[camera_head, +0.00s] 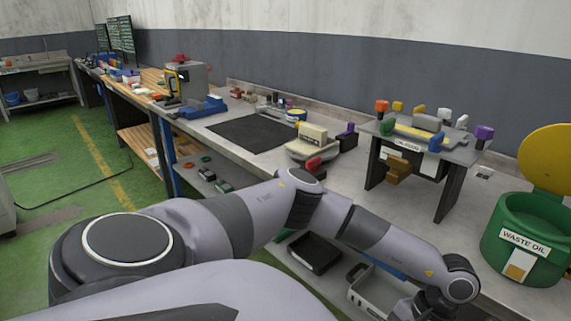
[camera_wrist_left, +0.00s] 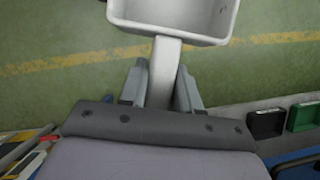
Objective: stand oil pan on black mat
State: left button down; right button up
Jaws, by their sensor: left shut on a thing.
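The oil pan (camera_wrist_left: 172,31) is a pale grey, open rectangular pan with a straight handle, cut off by the top of the left wrist view. My left gripper (camera_wrist_left: 162,74) is shut on the handle, with the pan over green floor in that view. In the head view my left gripper (camera_head: 424,304) is at the lower right, partly cut off. A pale pan-like shape (camera_head: 366,292) beside it looks like the same pan. The black mat (camera_head: 252,133) lies flat and bare on the grey bench, well up and left of the gripper. My right gripper is not in view.
A cream-topped device (camera_head: 312,140) stands just right of the mat, and a blue vise (camera_head: 202,108) to its left. A raised stand with coloured knobs (camera_head: 425,140) and a green waste oil bin (camera_head: 522,240) are farther right. A black tray (camera_head: 314,252) sits below the bench top.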

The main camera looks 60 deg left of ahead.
aim_at(264, 134)
jog(key=j+u, duration=0.2)
jog(key=j, duration=0.65)
jog(key=j+u, duration=0.2)
jog(key=j, duration=0.6)
jog(key=i+j+u, duration=0.2)
jog(key=j, duration=0.6)
jog(key=k, duration=0.05)
